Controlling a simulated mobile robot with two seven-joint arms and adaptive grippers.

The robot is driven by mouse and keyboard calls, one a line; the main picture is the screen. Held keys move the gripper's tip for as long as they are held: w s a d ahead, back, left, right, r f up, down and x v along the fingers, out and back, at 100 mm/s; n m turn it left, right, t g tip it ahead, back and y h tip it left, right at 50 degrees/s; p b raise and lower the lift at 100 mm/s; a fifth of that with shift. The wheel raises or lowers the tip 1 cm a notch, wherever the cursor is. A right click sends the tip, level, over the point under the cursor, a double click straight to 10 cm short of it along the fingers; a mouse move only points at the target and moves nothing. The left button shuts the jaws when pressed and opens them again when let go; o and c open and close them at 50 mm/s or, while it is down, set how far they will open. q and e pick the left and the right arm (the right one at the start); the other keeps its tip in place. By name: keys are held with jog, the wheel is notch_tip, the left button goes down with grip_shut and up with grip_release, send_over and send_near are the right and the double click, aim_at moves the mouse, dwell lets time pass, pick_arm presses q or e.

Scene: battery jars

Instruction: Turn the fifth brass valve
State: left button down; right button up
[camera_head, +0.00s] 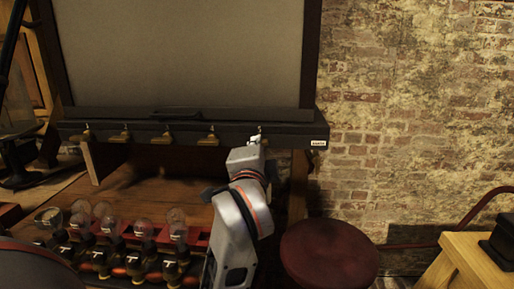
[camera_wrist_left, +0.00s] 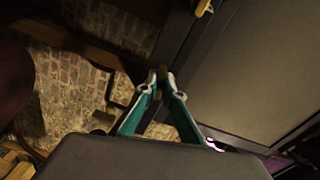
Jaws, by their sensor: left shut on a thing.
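Several brass valves hang in a row under the dark ledge (camera_head: 190,118): the first (camera_head: 87,134), second (camera_head: 126,134), third (camera_head: 168,136) and fourth (camera_head: 212,137) show clearly. My left gripper (camera_head: 257,139) is at the fifth place, at the right end of the row, and mostly hides that valve. In the left wrist view my left gripper (camera_wrist_left: 162,78) has its fingertips closed around a small brownish piece, the fifth valve (camera_wrist_left: 162,70). Another brass valve (camera_wrist_left: 204,8) shows at the top of that view. My right gripper is not in view.
A wooden bench with glass jars (camera_head: 176,222) and dark bottles (camera_head: 172,268) stands at the lower left. A round red stool (camera_head: 328,254) is right of my arm. A wooden stand (camera_head: 470,258) is at the far right. A grey panel (camera_head: 185,50) rises above the ledge.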

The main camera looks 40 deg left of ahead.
pick_arm(q)
jog(key=shift+m, duration=1.3)
jog(key=c, duration=2.2)
grip_release()
